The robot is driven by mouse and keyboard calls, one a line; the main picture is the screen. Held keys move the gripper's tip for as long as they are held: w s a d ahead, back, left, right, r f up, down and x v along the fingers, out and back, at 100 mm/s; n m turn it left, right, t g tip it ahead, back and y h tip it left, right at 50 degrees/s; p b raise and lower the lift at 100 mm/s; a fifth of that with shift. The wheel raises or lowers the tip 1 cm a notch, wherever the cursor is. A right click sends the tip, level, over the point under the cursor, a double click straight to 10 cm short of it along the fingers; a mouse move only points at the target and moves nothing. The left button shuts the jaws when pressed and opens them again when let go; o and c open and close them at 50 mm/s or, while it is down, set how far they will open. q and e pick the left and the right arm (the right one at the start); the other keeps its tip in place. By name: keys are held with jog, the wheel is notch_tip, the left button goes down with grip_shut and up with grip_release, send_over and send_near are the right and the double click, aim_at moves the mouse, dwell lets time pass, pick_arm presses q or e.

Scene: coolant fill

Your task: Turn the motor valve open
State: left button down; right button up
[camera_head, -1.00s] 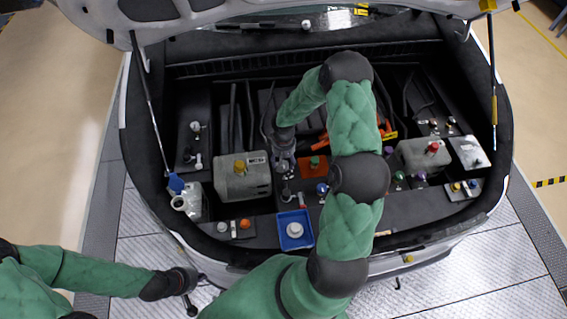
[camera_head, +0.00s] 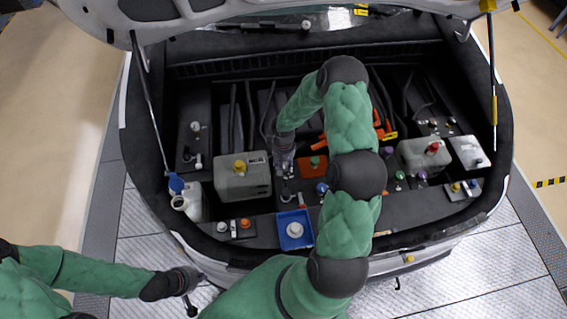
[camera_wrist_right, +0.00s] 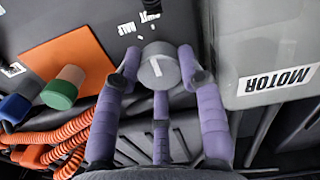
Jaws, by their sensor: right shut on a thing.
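In the right wrist view, a round grey valve knob (camera_wrist_right: 159,67) with a white line on its top sits between the purple fingers of my right gripper (camera_wrist_right: 160,75). The fingers are shut on its sides. The white line runs nearly straight up and down in that view. White lettering is on the dark panel just beyond the knob, partly hidden and upside down. In the head view my right gripper (camera_head: 284,168) reaches down beside the grey motor tank (camera_head: 243,178) and hides the knob. My left gripper (camera_head: 190,300) is low at the left, outside the car; its fingers are too small to read.
An orange plate with a green cap (camera_head: 315,162) and a blue cap (camera_head: 322,188) stand right of my right gripper. Orange hoses (camera_wrist_right: 62,140) run close by. A blue tray (camera_head: 294,230) with a white-grey cap lies in front. The tank labelled MOTOR also borders the gripper (camera_wrist_right: 270,40).

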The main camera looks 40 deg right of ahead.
jog(key=shift+n, duration=0.3)
jog(key=n, duration=0.3)
jog(key=shift+b, duration=0.3)
jog(key=n, duration=0.5)
jog(key=n+p, duration=0.1)
jog(key=n, duration=0.3)
jog(key=shift+n, duration=0.3)
jog(key=n+p, duration=0.1)
jog(key=n, duration=0.3)
jog(key=shift+n, duration=0.3)
jog(key=o, duration=1.1)
jog(key=shift+o, duration=0.2)
